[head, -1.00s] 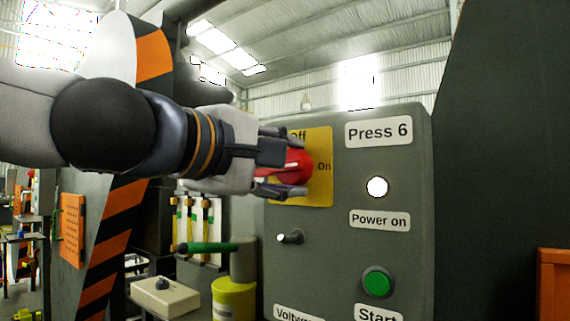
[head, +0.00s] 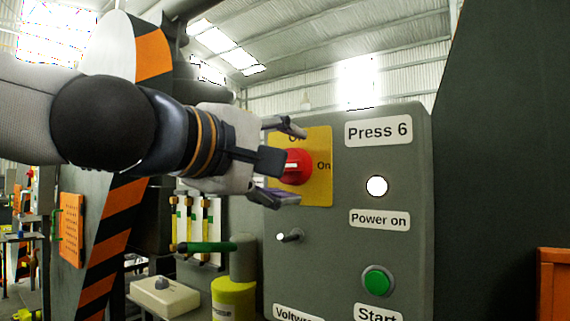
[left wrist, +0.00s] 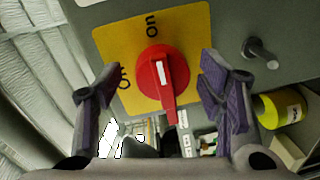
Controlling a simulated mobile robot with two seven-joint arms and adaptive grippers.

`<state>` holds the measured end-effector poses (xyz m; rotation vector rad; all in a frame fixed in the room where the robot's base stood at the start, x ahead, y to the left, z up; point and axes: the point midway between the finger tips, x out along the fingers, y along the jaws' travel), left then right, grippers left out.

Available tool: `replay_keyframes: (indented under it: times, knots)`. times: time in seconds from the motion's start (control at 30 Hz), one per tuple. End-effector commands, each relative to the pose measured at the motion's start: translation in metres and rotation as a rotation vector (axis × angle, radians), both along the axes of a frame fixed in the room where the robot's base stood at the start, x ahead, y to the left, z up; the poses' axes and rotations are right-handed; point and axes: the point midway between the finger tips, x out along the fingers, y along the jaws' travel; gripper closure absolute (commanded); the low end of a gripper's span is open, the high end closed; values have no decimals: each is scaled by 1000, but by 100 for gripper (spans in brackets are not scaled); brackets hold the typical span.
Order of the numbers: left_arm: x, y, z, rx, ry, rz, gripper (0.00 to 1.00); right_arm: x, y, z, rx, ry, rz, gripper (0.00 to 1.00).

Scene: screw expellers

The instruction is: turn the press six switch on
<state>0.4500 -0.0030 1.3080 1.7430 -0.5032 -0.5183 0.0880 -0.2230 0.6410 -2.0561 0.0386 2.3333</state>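The press six switch is a red rotary knob (head: 297,167) on a yellow plate (head: 318,193), on a grey panel labelled "Press 6". In the left wrist view the knob (left wrist: 157,82) has a white mark, and its bar runs roughly in line with the "On" label. In the head view the mark lies level, on a line with "On" at its right. "Off" above is partly hidden by a finger. My left gripper (head: 284,163) is open, one finger above and one below the knob, apart from it. The fingers (left wrist: 162,74) flank the knob in the wrist view. My right gripper is not in view.
The panel (head: 420,255) also carries a white "Power on" lamp (head: 377,186), a green Start button (head: 377,281) and a small metal toggle (head: 291,236) below the plate. A yellow cylinder (head: 233,298) and a beige box (head: 164,297) stand at lower left.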

Motion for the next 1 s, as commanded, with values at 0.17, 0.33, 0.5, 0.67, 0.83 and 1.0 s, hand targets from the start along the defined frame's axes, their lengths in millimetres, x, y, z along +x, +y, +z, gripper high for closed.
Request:
replay_keyframes:
  times: [0.17, 0.33, 0.5, 0.67, 0.83, 1.0]
  knots:
    - [0, 0, -1, 0, 3, 0, 37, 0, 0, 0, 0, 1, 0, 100]
    - [-10, 8, 1, -8, 5, -1, 37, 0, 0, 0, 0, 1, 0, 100]
    - [-47, 35, 5, -8, 3, -2, 37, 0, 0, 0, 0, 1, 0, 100]
    - [-79, 57, 8, -5, 2, -1, 37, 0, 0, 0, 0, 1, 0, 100]
    - [-95, 69, 9, 0, 2, -1, 37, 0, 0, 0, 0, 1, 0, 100]
    - [-97, 70, 9, 0, 2, 0, 37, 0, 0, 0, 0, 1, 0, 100]
